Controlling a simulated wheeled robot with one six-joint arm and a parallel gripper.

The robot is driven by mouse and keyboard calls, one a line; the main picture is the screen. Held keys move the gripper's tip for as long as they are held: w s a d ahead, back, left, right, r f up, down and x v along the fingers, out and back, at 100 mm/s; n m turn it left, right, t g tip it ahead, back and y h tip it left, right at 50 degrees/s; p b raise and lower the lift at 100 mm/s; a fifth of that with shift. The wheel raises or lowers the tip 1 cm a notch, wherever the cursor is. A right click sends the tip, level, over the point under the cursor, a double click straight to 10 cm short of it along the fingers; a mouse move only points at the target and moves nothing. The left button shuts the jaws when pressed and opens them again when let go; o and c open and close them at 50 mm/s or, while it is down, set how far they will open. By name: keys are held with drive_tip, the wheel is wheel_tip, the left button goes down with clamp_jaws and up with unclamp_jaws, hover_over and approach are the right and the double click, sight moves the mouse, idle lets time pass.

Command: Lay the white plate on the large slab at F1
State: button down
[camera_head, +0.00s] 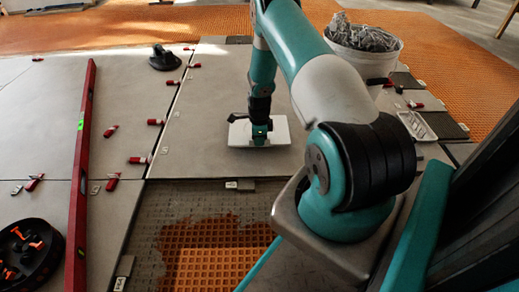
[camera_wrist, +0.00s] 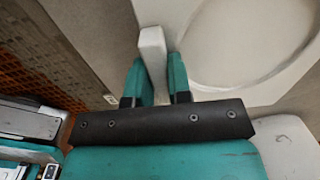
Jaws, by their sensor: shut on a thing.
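The white plate (camera_head: 283,133) is rectangular and lies flat at the front of the large grey slab (camera_head: 190,110) in the head view. I cannot tell whether it touches the slab or hangs just above it. My gripper (camera_head: 260,132) points down over the plate's middle. In the wrist view my gripper (camera_wrist: 157,78) is shut on an upright white tab at the plate's edge. The plate (camera_wrist: 250,40) shows there with a round recess and runs out of the picture. The fingers hide part of the tab.
An open bay with mortar and orange matting (camera_head: 215,250) lies in front of the slab. A red level (camera_head: 80,170) and several red wedges lie left. A black suction cup (camera_head: 164,59), a bucket (camera_head: 362,62) of grey clips and a black tub (camera_head: 28,250) stand around.

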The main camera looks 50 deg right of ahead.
drive_tip(key=shift+f+b, duration=0.95)
drive_tip(key=shift+f, duration=1)
drive_tip(key=c, duration=1.1)
unclamp_jaws()
drive_tip(key=shift+o, duration=0.2)
drive_tip(key=shift+r, duration=0.1)
